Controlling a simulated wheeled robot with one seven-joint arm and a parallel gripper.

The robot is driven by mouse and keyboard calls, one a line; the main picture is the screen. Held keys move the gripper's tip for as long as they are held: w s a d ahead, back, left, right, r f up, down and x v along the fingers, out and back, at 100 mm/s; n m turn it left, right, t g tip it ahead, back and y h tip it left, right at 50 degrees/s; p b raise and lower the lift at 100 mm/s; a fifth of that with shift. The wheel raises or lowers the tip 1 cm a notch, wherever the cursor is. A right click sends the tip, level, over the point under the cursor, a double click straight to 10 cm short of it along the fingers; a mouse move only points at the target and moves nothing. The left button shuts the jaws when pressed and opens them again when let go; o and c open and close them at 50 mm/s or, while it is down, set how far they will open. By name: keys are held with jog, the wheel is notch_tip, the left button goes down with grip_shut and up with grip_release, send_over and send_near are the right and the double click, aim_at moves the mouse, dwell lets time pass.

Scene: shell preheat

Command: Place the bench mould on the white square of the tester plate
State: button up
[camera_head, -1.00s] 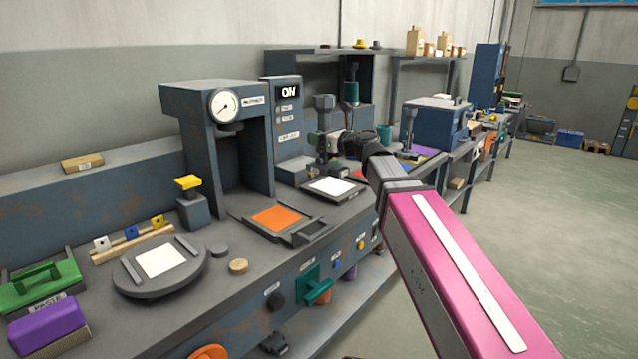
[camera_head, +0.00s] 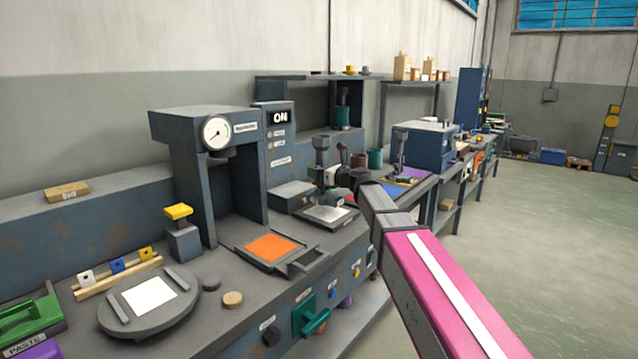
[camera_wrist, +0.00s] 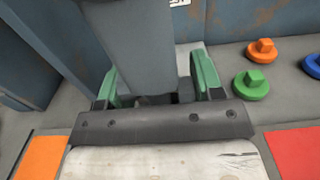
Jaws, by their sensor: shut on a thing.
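The bench mould (camera_head: 322,152) is an upright dark grey tool with a block-like top. My gripper (camera_head: 333,177) is shut on it. In the wrist view the mould's grey column (camera_wrist: 145,45) stands between the green fingers of my gripper (camera_wrist: 155,92). The mould is upright above a low dark plate with a white square (camera_head: 335,214), right of the orange square. The mould covers part of that white square. Its foot is partly hidden, and I cannot tell if it touches the plate.
A framed orange square (camera_head: 270,248) with a handle lies left of the plate. A round plate (camera_head: 118,318) with a white square is farther left. The gauge press (camera_head: 180,130) and ON panel (camera_head: 280,140) stand behind. Another grey tool (camera_head: 400,148) stands farther right.

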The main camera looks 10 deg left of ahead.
jog(key=shift+f, duration=2)
jog(key=o, duration=1.2)
jog(key=shift+f, duration=0.15)
jog(key=v, duration=1.2)
